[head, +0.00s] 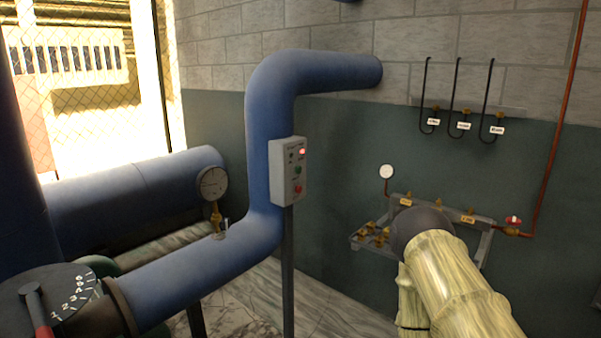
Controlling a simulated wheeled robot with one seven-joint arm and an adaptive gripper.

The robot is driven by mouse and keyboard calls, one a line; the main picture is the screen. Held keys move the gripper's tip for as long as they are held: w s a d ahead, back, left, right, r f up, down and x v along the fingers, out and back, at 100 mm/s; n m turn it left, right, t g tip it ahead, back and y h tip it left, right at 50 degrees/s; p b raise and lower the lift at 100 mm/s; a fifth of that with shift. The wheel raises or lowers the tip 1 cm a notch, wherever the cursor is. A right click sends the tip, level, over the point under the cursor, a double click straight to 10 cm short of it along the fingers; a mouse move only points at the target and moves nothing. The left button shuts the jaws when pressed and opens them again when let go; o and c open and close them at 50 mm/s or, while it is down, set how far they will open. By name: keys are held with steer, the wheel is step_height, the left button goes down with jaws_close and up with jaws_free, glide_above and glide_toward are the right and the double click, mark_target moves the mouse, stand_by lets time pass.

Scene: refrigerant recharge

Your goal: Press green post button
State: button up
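A grey control box (290,171) is fixed on a thin grey post (288,275), in front of the blue pipe near the middle of the head view. A small green button (298,170) is on its front face. A red button (298,188) sits just below the green one. A red lamp (303,151) near the top of the box appears lit. My pale yellow arm with a dark joint shows at the lower right, well apart from the box. My gripper is not visible in this view.
A blue pipe (268,120) bends up behind the box and carries a round gauge (213,182). A valve manifold (400,205) on the right wall is partly hidden by my arm. Labelled black hoses (455,110) hang above. A dial with a red handle (50,300) is lower left.

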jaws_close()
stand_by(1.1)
